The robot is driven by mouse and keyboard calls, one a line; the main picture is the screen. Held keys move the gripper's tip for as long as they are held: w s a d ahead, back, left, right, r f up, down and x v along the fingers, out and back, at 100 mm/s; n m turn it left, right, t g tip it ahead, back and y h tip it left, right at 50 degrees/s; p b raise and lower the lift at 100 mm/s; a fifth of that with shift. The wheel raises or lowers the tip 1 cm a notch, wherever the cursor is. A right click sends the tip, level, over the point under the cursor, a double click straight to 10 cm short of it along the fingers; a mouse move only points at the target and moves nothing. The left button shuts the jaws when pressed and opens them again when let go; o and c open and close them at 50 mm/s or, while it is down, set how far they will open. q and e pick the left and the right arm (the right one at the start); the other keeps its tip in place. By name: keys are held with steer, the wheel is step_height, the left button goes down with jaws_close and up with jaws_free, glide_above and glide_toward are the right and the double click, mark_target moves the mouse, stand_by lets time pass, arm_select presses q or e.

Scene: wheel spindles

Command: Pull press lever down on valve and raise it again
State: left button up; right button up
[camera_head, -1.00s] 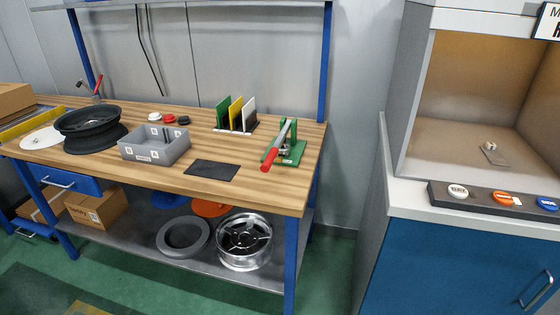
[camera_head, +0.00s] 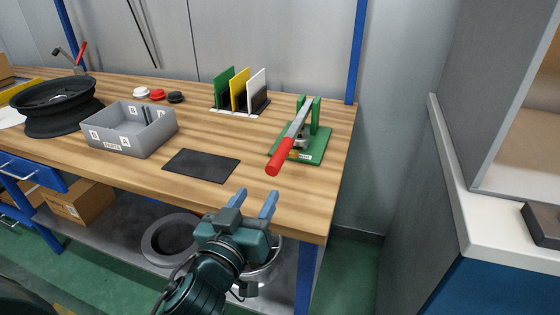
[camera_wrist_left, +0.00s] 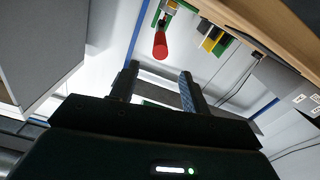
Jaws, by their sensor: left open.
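The press (camera_head: 311,140) has a green base and upright and stands at the right end of the wooden workbench. Its lever (camera_head: 296,126) is a grey bar that slants toward me and ends in a red grip (camera_head: 279,157). In the left wrist view the red grip (camera_wrist_left: 160,46) shows beyond the fingers, apart from them. My left gripper (camera_head: 254,202) is open and empty, in front of the bench edge, below and left of the red grip. It also shows in the left wrist view (camera_wrist_left: 158,80). My right gripper is not in view.
On the workbench (camera_head: 210,190) are a dark mat (camera_head: 202,165), a grey bin (camera_head: 125,145), upright coloured plates (camera_head: 239,92) and a black wheel rim (camera_head: 58,122). A cabinet with a pale top (camera_head: 478,190) stands at the right. Bare wood surrounds the press.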

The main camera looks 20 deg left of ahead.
mark_target(276, 164)
arm_select(q)
steer(key=w, duration=1.1)
steer(key=shift+w+d+p, duration=0.2)
steer(key=shift+w+p, duration=0.15)
steer(key=shift+c, duration=0.6)
jaws_close()
